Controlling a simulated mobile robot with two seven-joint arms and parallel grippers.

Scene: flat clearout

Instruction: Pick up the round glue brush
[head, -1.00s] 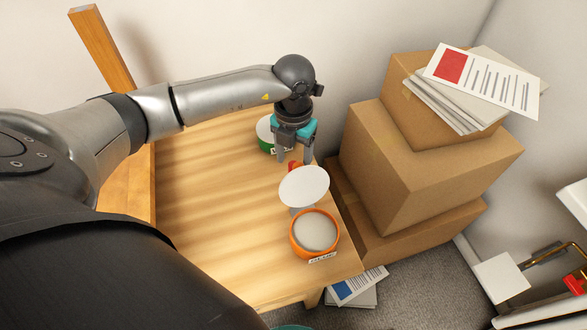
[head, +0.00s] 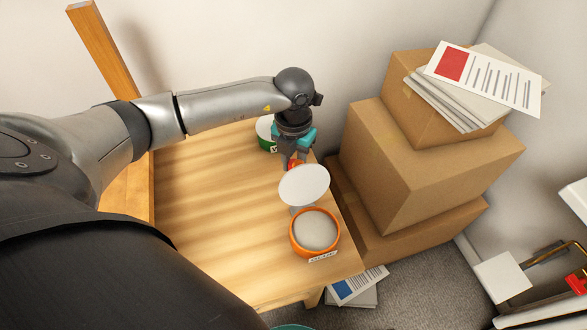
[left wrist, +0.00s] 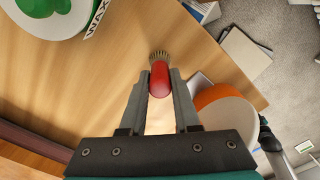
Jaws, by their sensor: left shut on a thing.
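The round glue brush (left wrist: 159,80) has a red handle and a short round tuft of pale bristles, seen between my left fingers in the left wrist view. Its red part (head: 291,164) barely shows in the head view, mostly hidden by the fingers. My left gripper (head: 295,162) points down over the far end of the wooden table and is shut on the brush. The fingers (left wrist: 160,88) grip the red handle from both sides, bristles pointing away from the palm. Whether the brush still touches the table, I cannot tell. My right gripper is not in view.
An orange glue tub (head: 315,232) and a round white disc (head: 304,185) stand nearer on the wooden table (head: 215,215). A green wax tub (head: 265,135) is behind the gripper. Stacked cardboard boxes (head: 430,150) stand right of the table. The table's left part is clear.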

